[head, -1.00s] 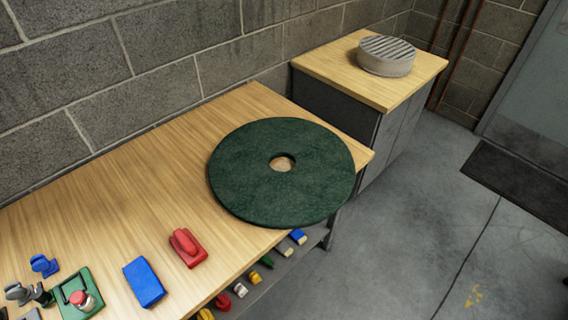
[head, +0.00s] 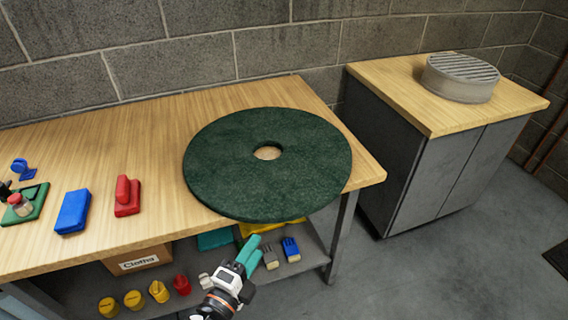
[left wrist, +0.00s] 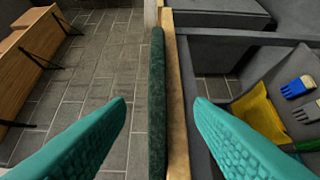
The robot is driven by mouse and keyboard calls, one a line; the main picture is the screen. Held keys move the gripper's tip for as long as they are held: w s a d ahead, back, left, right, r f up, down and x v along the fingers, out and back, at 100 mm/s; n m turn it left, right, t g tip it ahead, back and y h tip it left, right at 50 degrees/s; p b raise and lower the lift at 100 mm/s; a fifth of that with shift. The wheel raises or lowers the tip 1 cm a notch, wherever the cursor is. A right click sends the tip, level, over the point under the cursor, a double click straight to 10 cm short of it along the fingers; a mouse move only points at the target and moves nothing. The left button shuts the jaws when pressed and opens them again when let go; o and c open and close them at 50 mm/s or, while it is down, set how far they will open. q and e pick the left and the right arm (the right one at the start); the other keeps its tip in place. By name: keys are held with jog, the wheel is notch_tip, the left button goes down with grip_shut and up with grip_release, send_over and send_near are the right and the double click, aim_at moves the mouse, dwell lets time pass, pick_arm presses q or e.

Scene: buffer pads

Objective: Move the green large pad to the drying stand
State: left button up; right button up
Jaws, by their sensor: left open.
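The green large pad (head: 225,165) is a dark green disc with a centre hole. It lies flat on the wooden workbench, its front edge overhanging the bench edge. The drying stand (head: 460,78), a round grey slatted drum, sits on the cabinet at the back right. My left gripper (head: 250,256) is just below and in front of the bench edge, with teal fingers. In the left wrist view the fingers (left wrist: 160,112) are apart, and the pad's edge (left wrist: 157,105) shows as a green strip beyond them, in line with the gap. I cannot tell any contact. My right gripper is not in view.
The wooden workbench (head: 130,120) also holds a red block (head: 127,197), a blue block (head: 73,211) and a green tray (head: 25,204) at left. Several brushes and a cardboard box (head: 140,262) are on the shelf below. A floor gap separates the bench from the cabinet (head: 440,180).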

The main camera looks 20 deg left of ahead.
aim_at(268, 220)
pick_arm(q)
jog(key=w, duration=0.4)
jog(key=w+p, duration=0.1)
jog(key=w, duration=0.1)
jog(key=shift+d+r, duration=0.25)
jog(key=shift+d, duration=0.05)
jog(key=shift+w+d, duration=0.15)
jog(key=shift+w, duration=0.65)
jog(key=w, duration=0.4)
jog(key=shift+w+d+f+p, duration=0.15)
jog(key=shift+d+p, duration=0.1)
jog(key=shift+p, duration=0.1)
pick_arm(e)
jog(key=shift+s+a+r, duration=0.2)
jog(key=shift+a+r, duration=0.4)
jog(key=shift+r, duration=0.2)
pick_arm(q)
jog(key=shift+c, duration=0.3)
grip_shut()
